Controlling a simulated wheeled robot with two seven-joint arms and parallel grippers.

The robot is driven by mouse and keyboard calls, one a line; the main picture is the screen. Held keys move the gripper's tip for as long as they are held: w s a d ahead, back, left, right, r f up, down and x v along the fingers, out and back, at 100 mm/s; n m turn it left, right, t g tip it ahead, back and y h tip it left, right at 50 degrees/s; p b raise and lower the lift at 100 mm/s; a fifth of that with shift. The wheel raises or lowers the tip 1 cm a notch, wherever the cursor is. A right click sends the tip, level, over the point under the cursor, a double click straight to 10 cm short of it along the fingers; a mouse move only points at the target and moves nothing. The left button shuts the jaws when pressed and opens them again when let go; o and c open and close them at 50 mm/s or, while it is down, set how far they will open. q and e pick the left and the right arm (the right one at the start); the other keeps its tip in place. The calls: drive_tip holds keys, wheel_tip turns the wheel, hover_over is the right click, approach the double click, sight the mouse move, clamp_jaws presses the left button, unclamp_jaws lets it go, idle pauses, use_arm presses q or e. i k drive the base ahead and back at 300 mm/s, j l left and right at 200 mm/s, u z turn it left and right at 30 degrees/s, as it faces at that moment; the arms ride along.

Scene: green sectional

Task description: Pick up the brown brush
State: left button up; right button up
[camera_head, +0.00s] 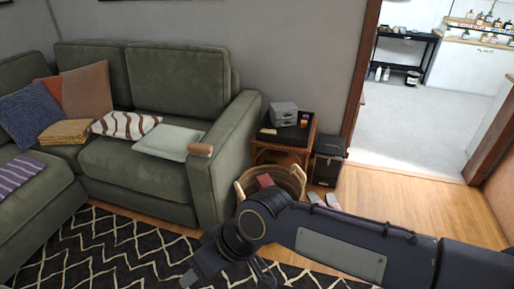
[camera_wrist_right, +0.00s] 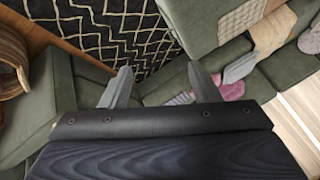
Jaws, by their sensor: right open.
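A brown brush (camera_head: 200,150), seen as a small rounded brown block, lies on the front end of the sofa's right armrest (camera_head: 228,125). My right arm comes in from the right, and its gripper (camera_head: 262,272) is low at the bottom of the head view, in front of the armrest and apart from the brush. In the right wrist view the two fingers of the right gripper (camera_wrist_right: 161,90) are spread with nothing between them. I cannot make out the brush in that view. My left gripper is not in view.
A wicker basket (camera_head: 247,186) stands right of the sofa, partly behind my arm. Behind it are a wooden side table (camera_head: 290,141) with boxes and a black box (camera_head: 328,160). A patterned rug (camera_head: 110,250) covers the floor in front. Several cushions lie on the sofa.

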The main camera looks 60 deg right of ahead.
sight(194, 149)
drive_tip(key=z, duration=5.25)
drive_tip(key=u, duration=3.85)
drive_tip(key=i+l, duration=0.1)
drive_tip(key=l, duration=0.2)
drive_tip(key=i+l+z, duration=0.1)
drive_tip(key=l, duration=0.2)
drive_tip(key=i+l, duration=0.2)
drive_tip(key=l, duration=0.1)
